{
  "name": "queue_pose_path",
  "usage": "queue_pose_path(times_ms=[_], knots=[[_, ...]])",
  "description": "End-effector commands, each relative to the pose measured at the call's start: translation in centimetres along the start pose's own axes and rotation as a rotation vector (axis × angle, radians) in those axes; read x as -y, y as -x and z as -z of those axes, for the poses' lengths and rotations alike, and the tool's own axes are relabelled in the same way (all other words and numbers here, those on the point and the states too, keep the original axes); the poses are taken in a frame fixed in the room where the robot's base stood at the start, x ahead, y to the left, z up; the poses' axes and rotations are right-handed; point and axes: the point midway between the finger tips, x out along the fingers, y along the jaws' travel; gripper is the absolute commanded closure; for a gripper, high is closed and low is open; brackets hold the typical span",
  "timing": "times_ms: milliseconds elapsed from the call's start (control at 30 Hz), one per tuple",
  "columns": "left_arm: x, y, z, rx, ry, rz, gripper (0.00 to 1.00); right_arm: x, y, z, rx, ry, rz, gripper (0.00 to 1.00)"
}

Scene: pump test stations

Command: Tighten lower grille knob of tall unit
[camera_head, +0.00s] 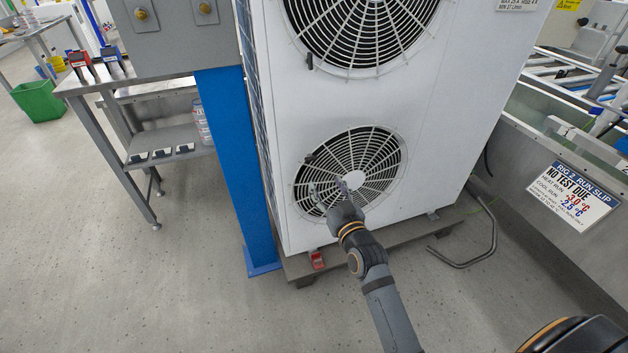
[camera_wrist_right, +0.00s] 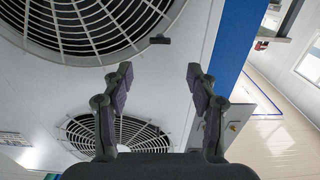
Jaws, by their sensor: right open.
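The tall unit (camera_head: 410,110) is a white cabinet with two round fan grilles, one above the other. The lower grille (camera_head: 375,150) has a small dark knob (camera_head: 309,157) at its upper left rim. In the right wrist view, which looks upside down, this knob (camera_wrist_right: 160,40) is a dark bar at the near grille's edge, beyond the fingertips and roughly centred between them. My right gripper (camera_head: 328,190) is open and empty in front of the lower grille, below and right of the knob in the head view. It also shows in the wrist view (camera_wrist_right: 159,73). My left gripper is out of view.
The upper grille (camera_head: 350,30) has a similar knob (camera_head: 309,60). A blue post (camera_head: 235,150) stands close left of the unit. A metal bench (camera_head: 130,85) is further left. A grey tank with a sign (camera_head: 574,195) stands right. The floor in front is open.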

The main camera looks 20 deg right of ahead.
Motion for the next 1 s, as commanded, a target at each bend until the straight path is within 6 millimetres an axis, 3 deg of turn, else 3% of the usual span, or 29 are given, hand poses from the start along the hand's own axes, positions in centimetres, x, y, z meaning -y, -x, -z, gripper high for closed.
queue_pose_path(times_ms=[233, 633, 1000], knots=[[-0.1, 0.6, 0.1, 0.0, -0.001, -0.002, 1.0, 0.0, -1.4, 0.3, -0.005, 0.001, 0.0, 0.42], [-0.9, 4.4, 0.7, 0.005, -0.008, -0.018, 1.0, 0.0, -9.2, 0.2, -0.003, 0.0, 0.0, 0.42], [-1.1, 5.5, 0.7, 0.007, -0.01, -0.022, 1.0, 0.0, -10.5, 0.2, -0.001, 0.0, -0.001, 0.42]])
